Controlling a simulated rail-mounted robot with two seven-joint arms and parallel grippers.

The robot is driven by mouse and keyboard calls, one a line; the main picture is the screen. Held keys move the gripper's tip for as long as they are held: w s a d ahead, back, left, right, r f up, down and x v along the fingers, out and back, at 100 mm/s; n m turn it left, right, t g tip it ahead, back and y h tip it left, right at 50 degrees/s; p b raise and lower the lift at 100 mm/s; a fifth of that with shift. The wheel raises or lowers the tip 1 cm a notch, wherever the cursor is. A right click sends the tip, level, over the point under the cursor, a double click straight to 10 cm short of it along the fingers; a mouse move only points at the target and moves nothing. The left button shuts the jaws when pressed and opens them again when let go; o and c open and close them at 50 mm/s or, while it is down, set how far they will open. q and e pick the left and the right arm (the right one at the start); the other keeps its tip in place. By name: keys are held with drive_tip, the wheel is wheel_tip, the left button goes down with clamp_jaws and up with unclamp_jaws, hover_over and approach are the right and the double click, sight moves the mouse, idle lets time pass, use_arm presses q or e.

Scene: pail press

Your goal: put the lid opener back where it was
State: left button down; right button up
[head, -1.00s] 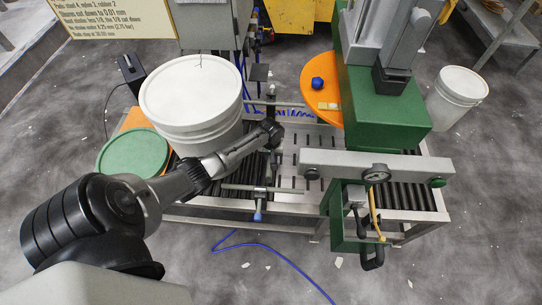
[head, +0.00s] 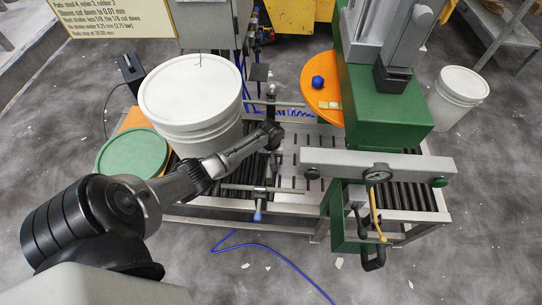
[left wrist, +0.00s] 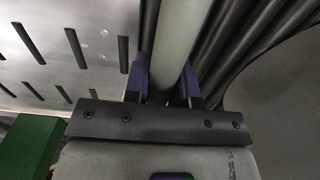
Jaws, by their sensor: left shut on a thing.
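My left gripper (left wrist: 164,78) is shut on the lid opener (left wrist: 174,40) in the left wrist view. Only a pale grey straight shaft of it shows between the two dark purple fingers; its ends are hidden. In the head view my left arm reaches from the lower left to between the white pail and the press, and its fingers and the opener cannot be made out there. The white lidded pail (head: 190,95) stands upright at the left of the conveyor. My right gripper is not in view.
The green press (head: 388,118) stands right of the slotted plate (head: 290,165). Rollers (left wrist: 235,45) lie beside the held shaft. A green disc (head: 133,153) is at the left, an orange round table (head: 318,80) behind, another white pail (head: 458,92) at far right.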

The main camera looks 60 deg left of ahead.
use_arm(q)
drive_tip(key=shift+f, duration=0.35)
drive_tip(key=c, duration=0.9)
unclamp_jaws()
drive_tip(key=shift+o, duration=0.2)
